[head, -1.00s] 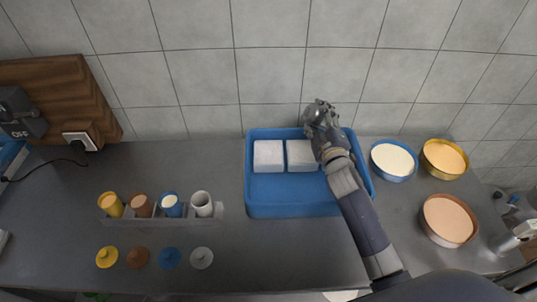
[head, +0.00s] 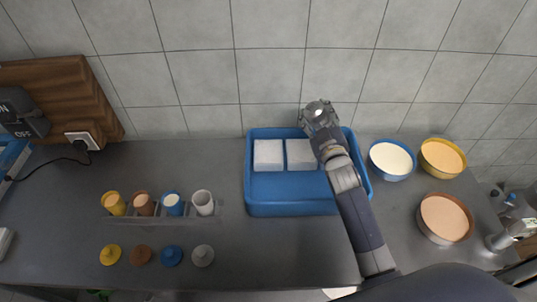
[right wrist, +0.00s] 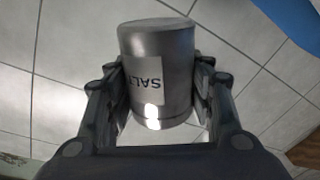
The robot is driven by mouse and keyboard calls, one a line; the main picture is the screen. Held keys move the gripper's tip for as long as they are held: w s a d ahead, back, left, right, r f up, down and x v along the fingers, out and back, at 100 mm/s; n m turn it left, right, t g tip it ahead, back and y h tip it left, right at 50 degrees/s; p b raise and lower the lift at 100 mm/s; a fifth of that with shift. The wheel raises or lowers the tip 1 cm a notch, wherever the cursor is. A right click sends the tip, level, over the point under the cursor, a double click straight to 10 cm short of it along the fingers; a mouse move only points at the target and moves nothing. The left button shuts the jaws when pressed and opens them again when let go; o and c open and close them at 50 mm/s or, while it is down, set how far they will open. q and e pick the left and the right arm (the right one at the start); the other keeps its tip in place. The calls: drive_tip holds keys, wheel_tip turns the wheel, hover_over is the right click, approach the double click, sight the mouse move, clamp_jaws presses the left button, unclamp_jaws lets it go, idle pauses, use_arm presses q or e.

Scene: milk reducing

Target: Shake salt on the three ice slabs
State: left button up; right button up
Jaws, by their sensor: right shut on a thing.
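Two white ice slabs, a left one (head: 268,155) and a middle one (head: 300,154), lie side by side in the blue tray (head: 290,208). Any third slab is hidden behind my right arm in the head view. My right gripper (head: 320,112) is over the tray's back right part. In the right wrist view my right gripper (right wrist: 155,100) is shut on a metal salt shaker (right wrist: 155,50). Its "SALT" label reads upside down there. In the head view the shaker mostly hides within the gripper. My left gripper is not in view.
Bowls stand right of the tray: blue (head: 391,175), yellow (head: 443,173) and brown (head: 443,238). A rack (head: 155,219) of several cups stands left, with coloured lids (head: 172,255) in front. A tiled wall (head: 270,75) closes the back. Counter between rack and tray is clear.

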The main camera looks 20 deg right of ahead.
drive_tip(key=m+p, duration=0.1)
drive_tip(key=m, duration=0.1)
drive_tip(key=r+m+p, duration=0.1)
drive_tip(key=m, duration=0.2)
drive_tip(key=shift+r, duration=0.1)
drive_tip(key=shift+m, duration=0.7)
idle(0.9)
